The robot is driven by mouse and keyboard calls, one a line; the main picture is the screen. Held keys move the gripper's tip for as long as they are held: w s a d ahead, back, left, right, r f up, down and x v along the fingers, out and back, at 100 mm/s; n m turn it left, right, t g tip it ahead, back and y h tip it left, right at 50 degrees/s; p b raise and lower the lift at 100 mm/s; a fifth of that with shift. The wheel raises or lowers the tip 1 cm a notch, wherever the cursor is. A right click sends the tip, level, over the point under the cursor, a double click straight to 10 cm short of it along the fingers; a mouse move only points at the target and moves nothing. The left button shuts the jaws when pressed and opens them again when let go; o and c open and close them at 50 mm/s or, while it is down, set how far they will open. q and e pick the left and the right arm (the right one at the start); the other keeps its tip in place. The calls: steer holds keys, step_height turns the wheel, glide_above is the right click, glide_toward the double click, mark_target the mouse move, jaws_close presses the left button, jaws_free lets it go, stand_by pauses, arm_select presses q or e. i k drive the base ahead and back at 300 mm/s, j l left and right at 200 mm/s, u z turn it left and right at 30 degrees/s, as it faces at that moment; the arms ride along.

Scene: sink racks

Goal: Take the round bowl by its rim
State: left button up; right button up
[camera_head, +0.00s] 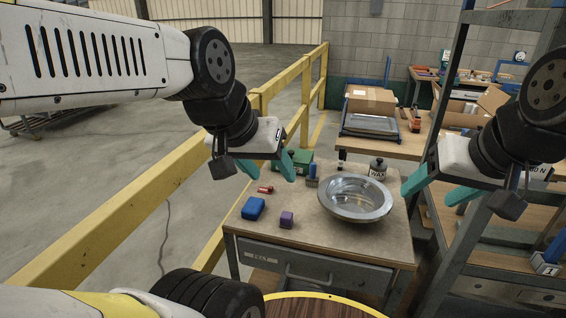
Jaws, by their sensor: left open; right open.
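The round bowl (356,197) is a wide, shiny metal bowl with a flat rim. My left gripper (268,171) has teal fingers and is open, to the left of the bowl and above the bench. My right gripper (432,190) also has teal fingers and is open, to the right of the bowl. Neither gripper touches the bowl in this view, and nothing is between their fingers.
A blue block (253,208), a purple block (287,220) and a red item (265,189) lie left of the bowl. A dark WAX container (377,169) and a green box (296,161) stand behind. A yellow railing (130,208) runs left; a metal shelf (449,120) stands right.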

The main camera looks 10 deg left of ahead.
mark_target(351, 198)
steer(key=k+l, duration=0.1)
steer(key=l, duration=0.3)
steer(key=k+l, duration=0.1)
steer(key=l, duration=0.3)
steer(key=k+l, duration=0.1)
steer(key=l, duration=0.3)
